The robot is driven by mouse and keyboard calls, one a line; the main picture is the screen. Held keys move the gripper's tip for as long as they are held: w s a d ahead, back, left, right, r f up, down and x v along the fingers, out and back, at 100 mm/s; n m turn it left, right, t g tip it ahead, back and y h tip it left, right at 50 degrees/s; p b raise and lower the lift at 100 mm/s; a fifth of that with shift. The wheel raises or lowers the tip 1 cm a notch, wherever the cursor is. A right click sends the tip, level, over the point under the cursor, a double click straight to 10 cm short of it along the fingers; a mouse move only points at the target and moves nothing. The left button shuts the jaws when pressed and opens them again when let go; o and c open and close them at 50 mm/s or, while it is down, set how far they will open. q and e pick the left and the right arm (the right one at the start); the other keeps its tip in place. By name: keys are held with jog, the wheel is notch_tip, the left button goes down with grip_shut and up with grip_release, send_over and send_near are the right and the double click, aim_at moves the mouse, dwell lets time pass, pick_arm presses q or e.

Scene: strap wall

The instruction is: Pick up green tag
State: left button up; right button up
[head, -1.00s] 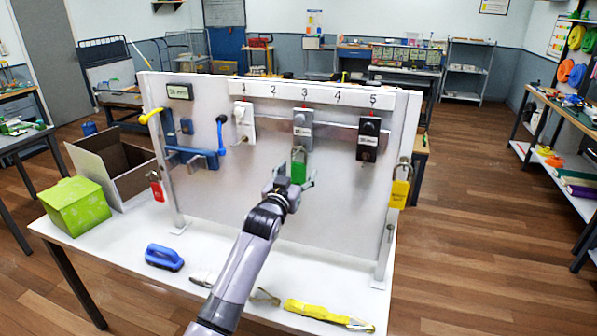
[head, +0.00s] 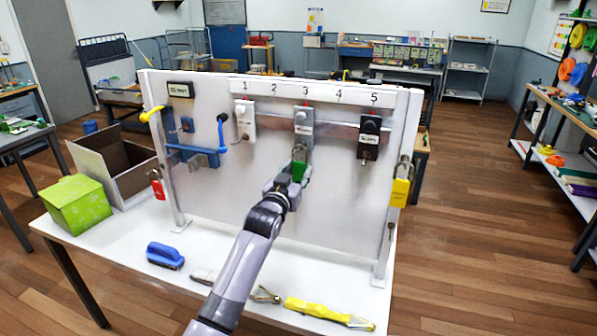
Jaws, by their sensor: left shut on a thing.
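The green tag (head: 298,171) hangs at the front of the wall panel, below the grey unit (head: 303,124) under number 3. My left gripper (head: 294,176) reaches up to it from below, with its fingers shut on the tag. The fingers hide part of the tag, and I cannot tell whether it is still attached above. My right gripper is not in view.
A red tag (head: 157,185) hangs on the left post and a yellow tag (head: 400,191) on the right post. A green box (head: 77,204), an open carton (head: 118,165), a blue-handled brush (head: 165,256) and a yellow strap (head: 320,311) lie on the white table (head: 215,238).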

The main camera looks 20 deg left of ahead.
pick_arm(q)
jog(key=shift+r+b, duration=0.35)
jog(key=shift+r, duration=0.15)
jog(key=shift+s+d+r+b, duration=0.1)
jog(key=shift+s+r+b, duration=0.1)
jog(key=shift+r+b, duration=0.3)
jog(key=shift+s+r+b, duration=0.2)
jog(key=shift+r+b, duration=0.05)
jog(key=shift+r, duration=0.4)
jog(key=shift+c, duration=0.6)
jog(key=s+b, duration=0.4)
jog(key=s, duration=1.3)
jog(key=shift+a, duration=0.35)
jog(key=shift+r, duration=0.15)
